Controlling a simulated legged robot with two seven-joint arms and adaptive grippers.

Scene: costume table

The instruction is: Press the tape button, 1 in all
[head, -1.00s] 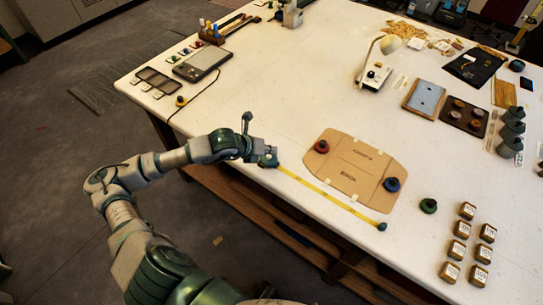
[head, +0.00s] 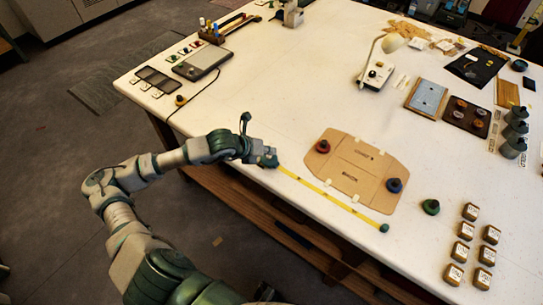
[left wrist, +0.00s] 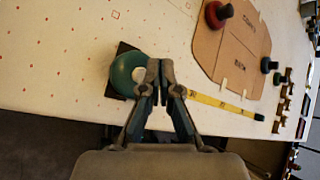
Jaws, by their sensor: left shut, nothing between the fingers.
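The tape measure's round green case (left wrist: 124,72) lies on a dark square base near the table's front edge, with a pale button (left wrist: 139,74) on its top. Its yellow tape (head: 330,197) runs out to the right along the edge to a small green end (head: 384,228); the tape also shows in the left wrist view (left wrist: 217,103). My left gripper (left wrist: 160,68) is shut and empty, its fingertips over the right side of the case, next to the button. Whether they touch it I cannot tell. In the head view my left gripper (head: 265,159) mostly hides the case. My right gripper is not in view.
A cardboard piece (head: 353,172) lies behind the tape, with a red-topped weight (head: 323,146) and a blue-topped weight (head: 394,185) on it. A green knob-like weight (head: 431,207) and several small labelled blocks (head: 470,230) stand right. The table's left middle is clear.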

